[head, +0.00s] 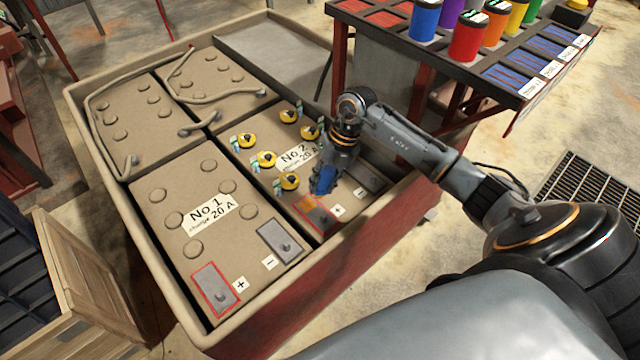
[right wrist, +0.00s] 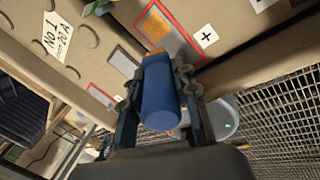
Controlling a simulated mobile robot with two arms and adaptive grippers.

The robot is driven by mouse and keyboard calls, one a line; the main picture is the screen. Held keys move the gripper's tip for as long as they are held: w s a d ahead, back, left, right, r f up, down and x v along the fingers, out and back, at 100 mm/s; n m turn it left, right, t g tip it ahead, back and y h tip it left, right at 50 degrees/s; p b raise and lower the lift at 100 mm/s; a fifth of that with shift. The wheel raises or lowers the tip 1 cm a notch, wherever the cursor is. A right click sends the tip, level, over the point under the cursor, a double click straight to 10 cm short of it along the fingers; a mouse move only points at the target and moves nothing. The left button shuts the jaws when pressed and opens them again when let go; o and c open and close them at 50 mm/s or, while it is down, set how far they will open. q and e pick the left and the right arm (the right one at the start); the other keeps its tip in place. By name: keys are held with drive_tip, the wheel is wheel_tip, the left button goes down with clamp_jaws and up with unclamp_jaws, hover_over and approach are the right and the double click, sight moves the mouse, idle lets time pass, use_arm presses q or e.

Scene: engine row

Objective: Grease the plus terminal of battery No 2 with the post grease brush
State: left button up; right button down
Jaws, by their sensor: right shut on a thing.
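Battery No 2 (head: 275,138) sits in the tray with yellow caps on top. Its plus terminal (head: 318,217) is a red-framed plate near the front edge, beside a "+" label. In the right wrist view the plus terminal (right wrist: 172,36) shows an orange-yellow surface on much of it. My right gripper (head: 326,176) is shut on the blue-handled brush (right wrist: 160,95), which points down toward this terminal. The brush's orange-brown tip (right wrist: 154,52) appears at the terminal's near edge; I cannot tell if it touches. My left gripper is not in view.
Battery No 1 (head: 180,205) lies to the left with its own red-framed terminal (head: 215,290). The raised tray rim (head: 270,305) runs along the front. A rack (head: 500,75) with colored cups stands at the back right. A wooden crate (head: 85,275) stands at lower left.

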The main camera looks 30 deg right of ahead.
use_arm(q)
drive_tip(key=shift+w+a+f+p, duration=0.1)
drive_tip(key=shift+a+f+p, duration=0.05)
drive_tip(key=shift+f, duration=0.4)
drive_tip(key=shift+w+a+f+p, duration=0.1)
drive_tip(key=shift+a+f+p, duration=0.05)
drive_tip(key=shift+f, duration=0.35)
